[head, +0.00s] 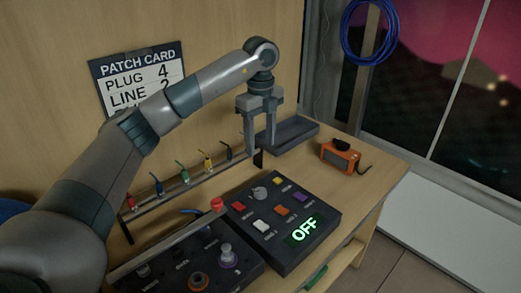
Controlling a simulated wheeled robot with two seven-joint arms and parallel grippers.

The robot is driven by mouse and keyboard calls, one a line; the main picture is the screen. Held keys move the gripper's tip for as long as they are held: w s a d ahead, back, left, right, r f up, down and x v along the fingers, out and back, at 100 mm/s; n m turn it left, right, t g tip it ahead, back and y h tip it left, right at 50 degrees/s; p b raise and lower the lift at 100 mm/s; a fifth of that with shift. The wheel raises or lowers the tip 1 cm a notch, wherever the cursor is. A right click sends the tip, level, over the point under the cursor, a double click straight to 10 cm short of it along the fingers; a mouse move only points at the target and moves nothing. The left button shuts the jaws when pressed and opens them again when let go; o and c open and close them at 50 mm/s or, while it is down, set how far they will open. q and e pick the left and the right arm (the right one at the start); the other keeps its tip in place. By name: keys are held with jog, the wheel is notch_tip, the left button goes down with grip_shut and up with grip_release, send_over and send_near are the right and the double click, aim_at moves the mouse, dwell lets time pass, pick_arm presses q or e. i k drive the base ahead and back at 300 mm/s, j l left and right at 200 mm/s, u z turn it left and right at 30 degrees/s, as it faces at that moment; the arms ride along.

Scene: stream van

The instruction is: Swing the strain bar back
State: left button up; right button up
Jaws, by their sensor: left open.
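A pale grey bar with a red knob (217,204) at its far end, which looks like the strain bar (165,243), lies at a slant over the dark patch panel (228,262) in the lower middle. My left gripper (260,148) points down with its two fingers apart and nothing visible between them. It is beyond and to the right of the red knob, apart from it, close to the dark end post of the plug rail. The bar's near end is partly hidden by my left arm. My right gripper is not in view.
A rail (190,188) holds several coloured plugs along the wall. A switch box (282,222) reading OFF sits right of the patch panel. An orange device (341,157) and a dark flat box (290,133) stand farther back. A patch card (138,78) hangs on the wall.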

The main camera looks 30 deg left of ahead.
aim_at(217, 204)
jog(key=k+l, duration=0.1)
jog(key=l, duration=0.3)
jog(key=k+l, duration=0.1)
jog(key=l, duration=0.7)
jog(key=k, duration=0.05)
